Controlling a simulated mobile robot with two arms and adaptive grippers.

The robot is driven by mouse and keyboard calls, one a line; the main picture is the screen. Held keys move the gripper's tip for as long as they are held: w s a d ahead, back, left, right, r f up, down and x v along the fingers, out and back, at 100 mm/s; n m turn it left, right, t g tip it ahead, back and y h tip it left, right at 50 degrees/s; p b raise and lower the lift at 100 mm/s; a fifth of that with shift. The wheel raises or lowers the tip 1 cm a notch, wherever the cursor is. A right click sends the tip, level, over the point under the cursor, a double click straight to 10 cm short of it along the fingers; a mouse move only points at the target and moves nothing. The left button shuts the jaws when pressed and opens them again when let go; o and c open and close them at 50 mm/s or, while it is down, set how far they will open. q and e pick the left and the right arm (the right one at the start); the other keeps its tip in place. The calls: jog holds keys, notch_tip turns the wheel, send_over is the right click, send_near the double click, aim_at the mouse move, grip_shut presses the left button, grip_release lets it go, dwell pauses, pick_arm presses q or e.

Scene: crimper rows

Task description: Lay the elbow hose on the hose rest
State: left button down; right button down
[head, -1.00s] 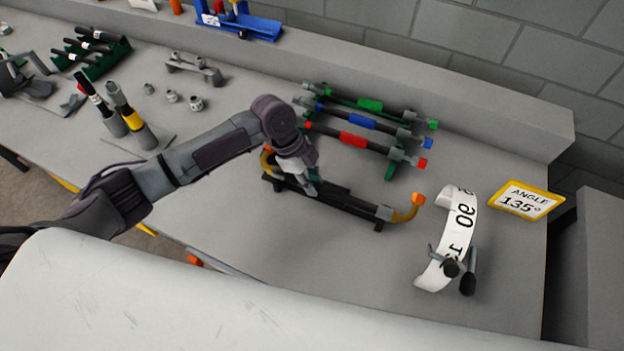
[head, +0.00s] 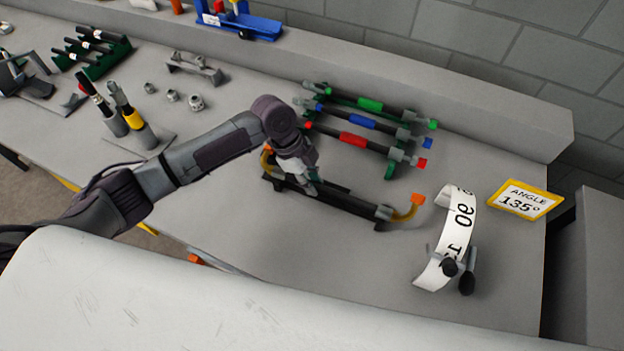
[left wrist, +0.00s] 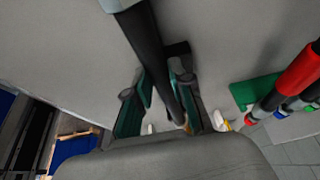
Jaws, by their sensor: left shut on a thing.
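The elbow hose (head: 345,205) is a long dark hose with bent yellow-orange ends; the right elbow (head: 412,207) curves up to an orange cap. My left gripper (head: 306,188) is shut on the hose near its left end. In the left wrist view the dark hose (left wrist: 150,45) runs between the teal finger pads of my left gripper (left wrist: 160,92). Dark supports, seemingly the hose rest (head: 380,224), show close under and beside the hose; a black block (left wrist: 178,48) shows beside it in the wrist view. I cannot tell whether the hose touches them. My right gripper is not in view.
A green rack (head: 390,171) with red, blue and green banded hoses stands behind. A curved white angle strip (head: 457,225) with a dark-knobbed clamp and an "ANGLE 135°" sign (head: 525,199) are at the right. Small fittings (head: 172,96) lie at the left. The front table is clear.

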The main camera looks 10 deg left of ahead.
dwell(0.3)
pick_arm(q)
jog(key=c, duration=1)
grip_release()
jog(key=shift+o, duration=0.3)
jog(key=shift+s+f, duration=0.1)
jog(key=v, duration=1.2)
